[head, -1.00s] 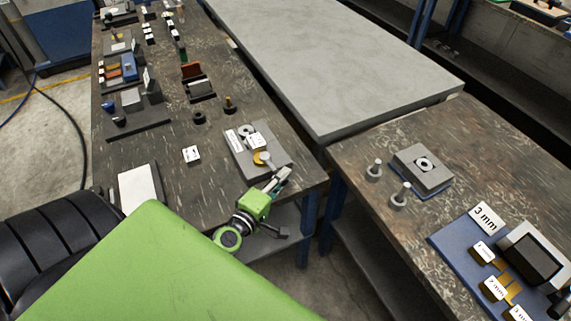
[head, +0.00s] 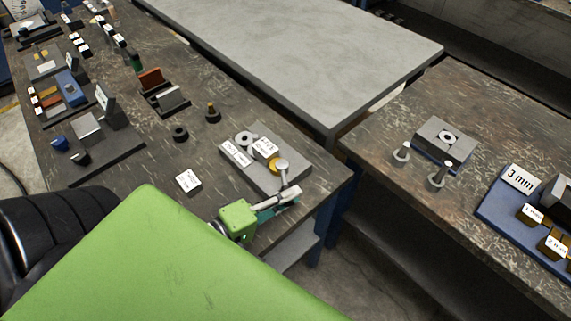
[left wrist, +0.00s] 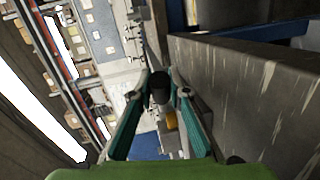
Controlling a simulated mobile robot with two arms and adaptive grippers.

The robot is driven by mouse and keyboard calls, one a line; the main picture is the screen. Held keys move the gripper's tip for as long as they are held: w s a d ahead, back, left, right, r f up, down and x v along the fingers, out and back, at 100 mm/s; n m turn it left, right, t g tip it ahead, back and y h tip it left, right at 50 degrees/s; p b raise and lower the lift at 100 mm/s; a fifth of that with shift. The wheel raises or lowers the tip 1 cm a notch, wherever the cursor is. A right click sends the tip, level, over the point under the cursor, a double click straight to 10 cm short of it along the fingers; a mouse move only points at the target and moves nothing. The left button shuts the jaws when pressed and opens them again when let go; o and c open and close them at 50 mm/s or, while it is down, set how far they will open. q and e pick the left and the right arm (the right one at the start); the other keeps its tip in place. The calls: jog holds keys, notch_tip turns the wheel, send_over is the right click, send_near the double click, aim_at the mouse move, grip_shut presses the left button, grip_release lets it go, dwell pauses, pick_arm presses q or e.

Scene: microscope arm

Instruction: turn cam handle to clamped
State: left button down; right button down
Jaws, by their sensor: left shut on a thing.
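The cam fixture is a grey block (head: 255,180) with white labels, a metal ring and a yellow disc, near the front right corner of the left bench. Its cam handle (head: 283,166) has a round light-grey end above the block and a thin arm reaching toward the bench edge. My left gripper (head: 291,192) is at the near end of that arm, shut on it. In the left wrist view, a dark round knob (left wrist: 160,86) sits between the teal fingertips; the rest of the handle is largely hidden there. The label wording is too small to read. My right gripper is not in view.
The right bench holds a grey block (head: 443,140), two metal pegs and a blue tray (head: 497,205). A gap separates the benches.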

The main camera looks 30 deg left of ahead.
pick_arm(q)
jog(key=shift+a, duration=0.15)
dwell(0.3)
jog(key=c, duration=1.9)
grip_release()
